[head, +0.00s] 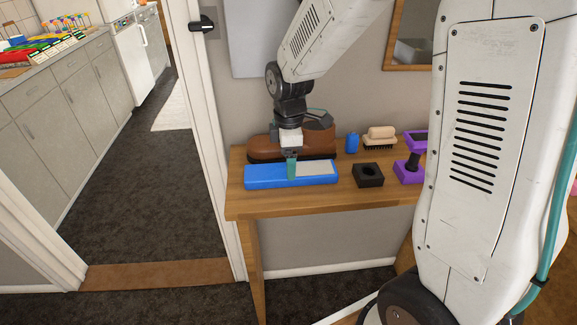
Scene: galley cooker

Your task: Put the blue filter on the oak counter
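A long flat blue block with a pale grey panel on its right part, which looks like the blue filter (262,177), lies along the front left of a narrow wooden table (300,205). My gripper (292,168) points down over the middle of the block. A teal finger shows against it, at the left edge of the pale panel. The other finger is hidden, so I cannot tell whether the gripper holds the block. No counter in view is clearly oak; a grey-fronted kitchen counter (70,50) stands beyond the doorway at the left.
A brown shoe (262,148) is behind the block. A small blue item (352,142), a brush (380,138), a black square holder (368,175) and a purple item (408,172) stand to the right. A door frame (205,130) borders the table's left. Carpet in the doorway is clear.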

